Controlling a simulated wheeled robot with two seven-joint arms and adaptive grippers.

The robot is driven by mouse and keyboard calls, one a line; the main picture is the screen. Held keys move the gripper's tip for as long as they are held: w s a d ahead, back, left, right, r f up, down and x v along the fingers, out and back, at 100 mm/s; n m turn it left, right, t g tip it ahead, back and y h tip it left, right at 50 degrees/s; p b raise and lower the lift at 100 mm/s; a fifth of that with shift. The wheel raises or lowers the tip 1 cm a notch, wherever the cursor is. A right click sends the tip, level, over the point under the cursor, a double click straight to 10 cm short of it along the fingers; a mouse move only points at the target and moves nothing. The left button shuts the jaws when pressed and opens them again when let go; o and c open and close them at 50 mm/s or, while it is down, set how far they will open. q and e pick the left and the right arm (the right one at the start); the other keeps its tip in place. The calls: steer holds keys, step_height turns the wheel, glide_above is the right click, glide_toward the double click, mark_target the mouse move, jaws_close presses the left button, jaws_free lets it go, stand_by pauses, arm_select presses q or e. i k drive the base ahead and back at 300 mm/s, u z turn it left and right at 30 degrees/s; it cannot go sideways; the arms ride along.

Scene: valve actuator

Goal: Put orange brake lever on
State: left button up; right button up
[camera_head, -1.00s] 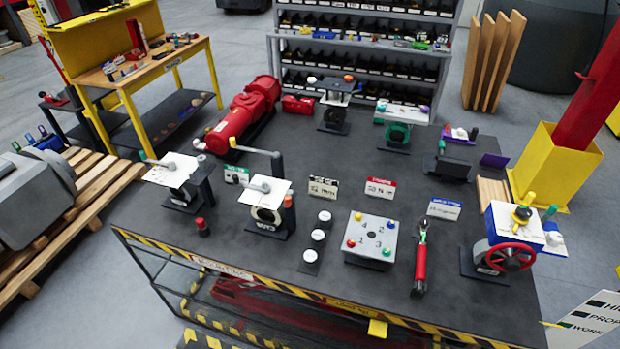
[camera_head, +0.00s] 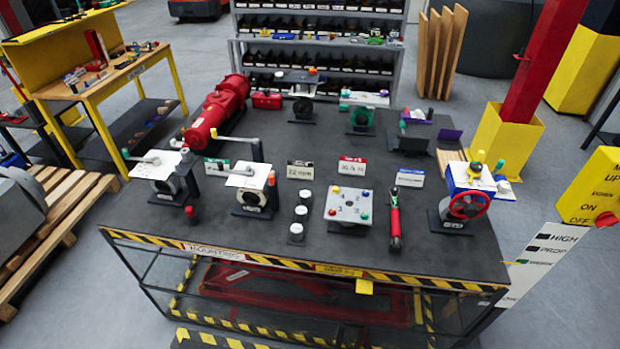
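No gripper of mine shows in the head view. Several valve units stand on the dark table (camera_head: 330,160). An upright orange-red handle (camera_head: 271,178) stands at the right edge of a white-plated unit (camera_head: 247,176) at front left. A small orange knob (camera_head: 313,71) tops a grey unit (camera_head: 303,108) at the back. I cannot tell which of these, if any, is the orange brake lever. A white-plated unit (camera_head: 155,165) with a grey, green-tipped lever stands at far left. A blue-and-white unit (camera_head: 470,180) with a red handwheel stands at right.
A red cylinder (camera_head: 218,110) lies at back left. A grey block with coloured knobs (camera_head: 348,205) and a red-handled tool (camera_head: 394,220) are at front. Several label cards lie mid-table. A yellow-based red post (camera_head: 505,140) stands beyond the right edge. The front edge has yellow-black stripes.

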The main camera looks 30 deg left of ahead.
mark_target(271, 180)
steer(key=z, duration=0.5)
steer(key=i, duration=0.9)
steer(key=u, duration=1.2)
